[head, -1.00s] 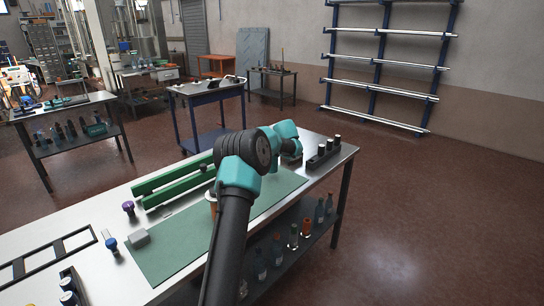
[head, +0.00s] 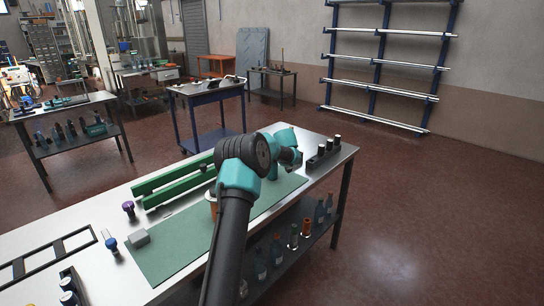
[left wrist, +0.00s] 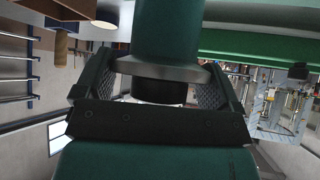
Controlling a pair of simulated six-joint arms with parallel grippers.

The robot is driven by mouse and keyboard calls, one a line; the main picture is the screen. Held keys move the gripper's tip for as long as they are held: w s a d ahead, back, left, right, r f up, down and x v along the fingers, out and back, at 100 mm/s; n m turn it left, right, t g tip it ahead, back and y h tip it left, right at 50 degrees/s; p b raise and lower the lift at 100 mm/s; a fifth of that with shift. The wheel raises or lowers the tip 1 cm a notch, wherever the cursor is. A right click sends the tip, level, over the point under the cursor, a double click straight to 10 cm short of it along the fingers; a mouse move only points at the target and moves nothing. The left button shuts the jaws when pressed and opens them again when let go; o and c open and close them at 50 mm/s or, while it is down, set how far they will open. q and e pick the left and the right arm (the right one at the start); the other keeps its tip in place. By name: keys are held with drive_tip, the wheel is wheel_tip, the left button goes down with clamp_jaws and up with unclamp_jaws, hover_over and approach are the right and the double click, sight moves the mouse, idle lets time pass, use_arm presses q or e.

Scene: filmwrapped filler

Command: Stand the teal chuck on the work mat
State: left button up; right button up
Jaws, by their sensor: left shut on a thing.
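In the left wrist view my left gripper (left wrist: 162,72) is shut on the teal chuck (left wrist: 165,30). The chuck has a teal body, a grey metal collar and a short black end, with a finger on either side of the collar. Its top runs out of the picture. In the head view the one arm in sight reaches over the green work mat (head: 165,252), and its links hide most of the gripper. I cannot tell the chuck from the teal arm parts there. The mat lies flat on the bench. My right gripper is not in view.
Two green rails (head: 172,187) lie along the mat's back edge. An orange piece (head: 212,205) is partly hidden behind the arm. A grey block (head: 139,237) sits at the mat's left end. A dark rack (head: 323,153) stands at the bench's far end. The mat's front left area is clear.

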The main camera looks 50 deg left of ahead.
use_arm(q)
drive_tip(key=o, duration=1.6)
drive_tip(key=shift+f, duration=0.1)
drive_tip(key=shift+d+r, duration=0.15)
drive_tip(key=shift+r, duration=0.15)
drive_tip(key=v, duration=1.1)
drive_tip(key=shift+s+d+r, duration=0.2)
